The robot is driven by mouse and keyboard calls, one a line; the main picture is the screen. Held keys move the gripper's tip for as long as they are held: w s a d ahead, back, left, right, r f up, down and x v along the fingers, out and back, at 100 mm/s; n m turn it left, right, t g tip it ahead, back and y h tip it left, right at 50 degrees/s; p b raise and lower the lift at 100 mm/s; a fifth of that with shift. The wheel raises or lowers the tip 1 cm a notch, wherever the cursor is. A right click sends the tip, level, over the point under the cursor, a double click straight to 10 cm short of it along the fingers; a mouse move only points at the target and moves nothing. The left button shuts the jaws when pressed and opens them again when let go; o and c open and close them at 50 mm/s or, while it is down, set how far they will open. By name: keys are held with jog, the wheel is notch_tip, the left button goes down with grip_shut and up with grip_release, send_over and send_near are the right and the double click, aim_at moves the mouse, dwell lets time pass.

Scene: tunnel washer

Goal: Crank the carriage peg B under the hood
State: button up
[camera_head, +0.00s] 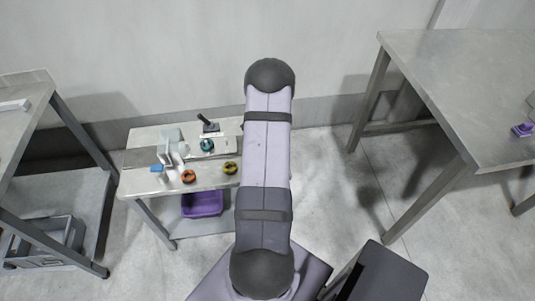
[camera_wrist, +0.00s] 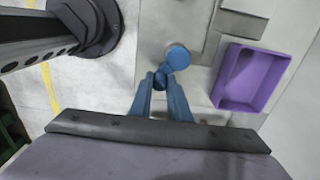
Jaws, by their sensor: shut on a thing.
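In the wrist view, my gripper (camera_wrist: 161,84) has its two blue fingers converging on a small blue piece (camera_wrist: 160,80), which they hold. A round blue knob (camera_wrist: 178,57) shows just beyond the fingertips; whether it joins the held piece is unclear. In the head view, the washer stand (camera_head: 140,178) carries a pale upright hood-like part (camera_head: 172,148) with a blue piece (camera_head: 157,168) at its left. An orange ring (camera_head: 189,176), a yellow ring (camera_head: 230,168) and a teal round part (camera_head: 207,145) sit to its right. My arm hides the stand's right end; peg B cannot be identified.
A black lever-like part (camera_head: 208,125) stands at the back of the stand. A purple bin (camera_head: 203,204) lies below its top, and a purple bin (camera_wrist: 250,77) shows in the wrist view.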

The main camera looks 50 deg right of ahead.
jog(key=shift+w+a+p, duration=0.25)
jog(key=shift+a+p, duration=0.15)
jog(key=shift+a, duration=0.9)
jog(key=shift+w+a, duration=0.85)
jog(key=shift+w, duration=0.15)
